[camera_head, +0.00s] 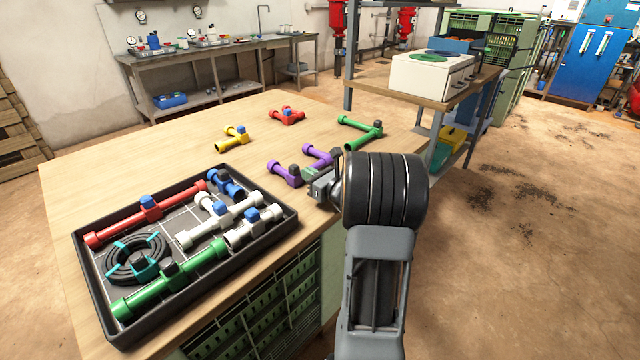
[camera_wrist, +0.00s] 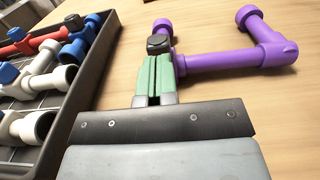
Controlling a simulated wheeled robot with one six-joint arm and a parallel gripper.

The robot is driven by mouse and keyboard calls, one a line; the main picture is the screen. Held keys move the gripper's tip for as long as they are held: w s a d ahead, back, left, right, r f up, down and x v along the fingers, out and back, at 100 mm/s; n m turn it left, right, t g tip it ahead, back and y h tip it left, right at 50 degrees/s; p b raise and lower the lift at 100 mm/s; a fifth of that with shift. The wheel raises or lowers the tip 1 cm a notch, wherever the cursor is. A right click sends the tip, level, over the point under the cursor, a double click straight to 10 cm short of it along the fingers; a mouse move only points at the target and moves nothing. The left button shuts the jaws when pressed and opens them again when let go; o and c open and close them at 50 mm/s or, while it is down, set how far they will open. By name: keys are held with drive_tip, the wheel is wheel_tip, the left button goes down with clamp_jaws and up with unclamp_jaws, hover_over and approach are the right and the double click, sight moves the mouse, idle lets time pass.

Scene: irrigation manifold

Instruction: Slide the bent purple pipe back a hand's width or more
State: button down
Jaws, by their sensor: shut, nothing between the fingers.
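The bent purple pipe (camera_head: 286,174) lies on the wooden table, right of the tray, partly hidden by my gripper in the head view. In the wrist view the purple pipe (camera_wrist: 235,59) shows a long bar running right to a corner, with one leg pointing away from it. A shorter purple end shows behind a dark cap (camera_wrist: 158,44) at its left. My gripper (camera_head: 312,173) is low over the table at the pipe's near side. Its green fingers (camera_wrist: 154,76) are together and empty, close to the cap and the bar; I cannot tell whether they touch.
A black tray (camera_head: 117,322) of pipe fittings and a coiled hose stands left of my gripper. Behind the purple pipe lie yellow (camera_head: 231,138), red (camera_head: 287,115) and green (camera_head: 364,135) fittings. Bare table lies between them. A shelf (camera_head: 425,98) stands beyond the right edge.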

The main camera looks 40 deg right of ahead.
drive_tip(key=shift+w+a, duration=0.15)
drive_tip(key=shift+w, duration=0.9)
